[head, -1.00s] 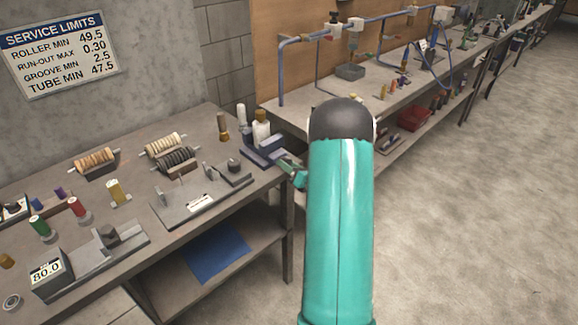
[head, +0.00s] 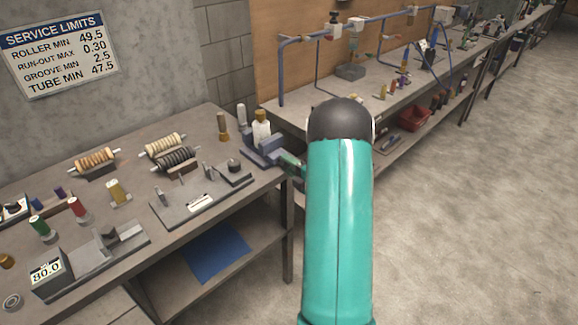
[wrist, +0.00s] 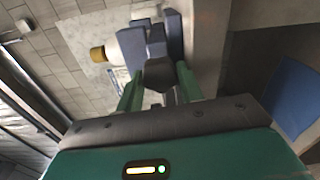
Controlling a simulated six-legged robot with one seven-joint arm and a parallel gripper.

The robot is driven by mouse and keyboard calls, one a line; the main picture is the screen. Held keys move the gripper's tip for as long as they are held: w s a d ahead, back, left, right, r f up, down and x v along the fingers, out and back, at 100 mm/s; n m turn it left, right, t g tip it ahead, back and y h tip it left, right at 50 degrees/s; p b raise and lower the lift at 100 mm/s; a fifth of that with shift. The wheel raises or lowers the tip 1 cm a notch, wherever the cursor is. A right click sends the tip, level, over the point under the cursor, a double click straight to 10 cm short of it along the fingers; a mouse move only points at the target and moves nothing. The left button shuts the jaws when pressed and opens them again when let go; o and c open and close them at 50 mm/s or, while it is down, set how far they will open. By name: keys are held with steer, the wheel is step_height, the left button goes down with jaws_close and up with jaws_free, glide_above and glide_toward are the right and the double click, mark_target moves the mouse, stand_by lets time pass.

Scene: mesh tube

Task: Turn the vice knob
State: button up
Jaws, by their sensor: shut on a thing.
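The blue-grey vice (head: 262,152) is mounted at the right front corner of the near bench. In the wrist view its blue jaw blocks (wrist: 156,40) lie just beyond my fingertips. The dark vice knob (wrist: 160,74) sits between the two green fingers of my gripper (wrist: 160,80), which is shut on it. In the head view my gripper (head: 291,163) reaches the vice from the right. My teal arm hides the wrist, and the knob is hard to make out there.
A blue sheet (head: 215,252) lies on the shelf below. Open floor lies to the right.

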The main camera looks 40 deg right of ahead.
steer(key=m, duration=0.3)
steer(key=shift+m, duration=0.4)
steer(key=m, duration=0.3)
steer(key=shift+m, duration=0.3)
steer(key=m, duration=0.3)
steer(key=shift+s+m, duration=0.1)
steer(key=shift+m, duration=0.2)
steer(key=m, duration=0.3)
steer(key=shift+m, duration=7.6)
